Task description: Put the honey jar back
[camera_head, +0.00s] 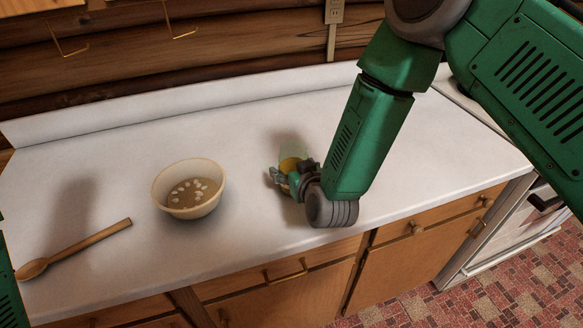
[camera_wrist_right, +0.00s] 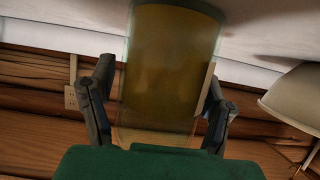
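The honey jar (camera_head: 291,164), clear with yellow-brown honey, is at the countertop's right half in the head view, partly hidden by my right gripper (camera_head: 283,182). In the right wrist view the jar (camera_wrist_right: 172,65) fills the middle, between the two dark fingers of my right gripper (camera_wrist_right: 160,85). The fingers are spread on either side of it, with a narrow gap showing at the left finger. Whether the right finger touches the jar is unclear. My left gripper is out of view; only a green piece of my left arm shows at the left edge.
A cream bowl (camera_head: 205,207) with pale pieces inside stands on the white countertop (camera_head: 120,150) left of the jar. A wooden spoon (camera_head: 80,246) lies farther left. Wall hooks (camera_head: 181,32) and an outlet (camera_head: 335,12) are behind. The counter between bowl and jar is clear.

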